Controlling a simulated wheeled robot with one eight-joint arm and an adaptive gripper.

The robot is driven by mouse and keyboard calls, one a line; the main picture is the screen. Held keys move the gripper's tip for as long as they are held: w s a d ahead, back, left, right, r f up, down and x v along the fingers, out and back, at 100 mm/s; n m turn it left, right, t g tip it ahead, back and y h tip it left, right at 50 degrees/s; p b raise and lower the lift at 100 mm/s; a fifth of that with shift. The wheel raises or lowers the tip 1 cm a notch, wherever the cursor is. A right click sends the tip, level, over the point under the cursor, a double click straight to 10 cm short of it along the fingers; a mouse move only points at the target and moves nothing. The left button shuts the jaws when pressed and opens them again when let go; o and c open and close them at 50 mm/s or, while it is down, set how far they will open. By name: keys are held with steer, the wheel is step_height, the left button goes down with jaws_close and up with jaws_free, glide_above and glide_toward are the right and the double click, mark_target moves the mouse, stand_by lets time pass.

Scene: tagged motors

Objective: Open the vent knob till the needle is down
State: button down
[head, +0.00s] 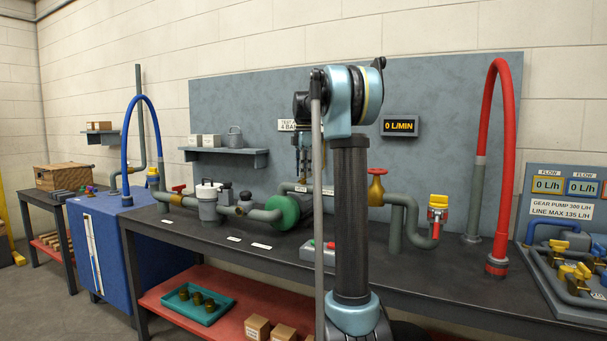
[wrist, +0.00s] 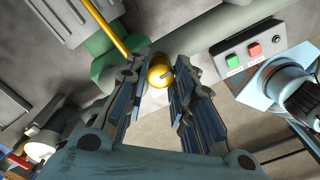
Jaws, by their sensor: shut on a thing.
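A round yellow, brass-looking knob (wrist: 158,75), which I take for the vent knob, sits between the fingertips of my gripper (wrist: 158,66) in the wrist view. Both fingers are shut on its sides. What it is mounted on is mostly hidden. In the head view my own arm stands in front of this part of the pipework and hides the knob. A sign (head: 287,126) reading "4 BA..." is partly covered by the arm. No gauge face or needle can be made out in either view.
A green pump motor (head: 284,212) and grey pipes stand on the dark bench (head: 215,231). A button box (head: 319,250) with red and green buttons is near the front edge. The display (head: 400,126) reads 0 L/MIN.

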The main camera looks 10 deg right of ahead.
steer(key=c, duration=1.3)
jaws_free()
step_height(320, 180, up, 12)
steer(key=shift+f, duration=0.1)
steer(key=s+f+m, duration=0.6)
steer(key=s+f, duration=0.8)
steer(key=s+f+m+t, duration=0.1)
steer(key=s+f+m, duration=0.6)
steer(key=s+f, duration=0.7)
steer(key=s+f+m+t, duration=0.1)
steer(key=s+f+m, duration=0.5)
steer(key=s+f, duration=0.9)
steer(key=shift+s+m, duration=0.4)
steer(key=shift+s, duration=0.2)
